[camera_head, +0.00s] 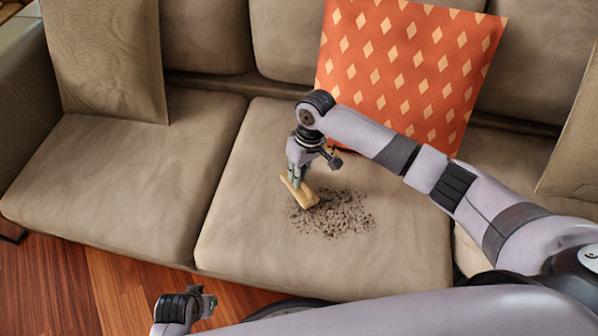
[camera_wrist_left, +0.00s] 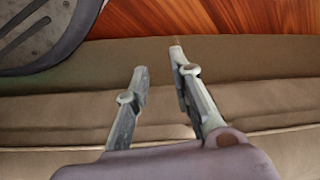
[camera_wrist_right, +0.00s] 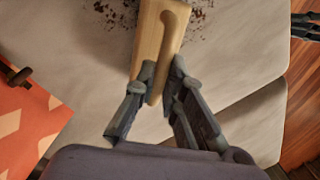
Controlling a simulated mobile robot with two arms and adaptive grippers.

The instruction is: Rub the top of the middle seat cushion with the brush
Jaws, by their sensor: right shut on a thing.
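The middle seat cushion (camera_head: 237,233) is beige, with a patch of dark brown crumbs (camera_head: 343,213) on its top. My right gripper (camera_head: 297,181) is shut on the wooden brush (camera_head: 301,194) at the left edge of the crumbs. The brush seems to be at the cushion's surface; its bristles are hidden. In the right wrist view the brush (camera_wrist_right: 160,42) sits between the fingers (camera_wrist_right: 158,85), with crumbs around its far end. My left gripper (camera_wrist_left: 158,60) has its fingers apart and empty in the left wrist view, low in front of the sofa.
An orange pillow with pale diamonds (camera_head: 405,75) leans on the backrest behind the middle cushion. A beige pillow (camera_head: 105,60) stands on the left seat (camera_head: 130,175). My right arm crosses over the right side. Wooden floor (camera_head: 60,290) lies in front.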

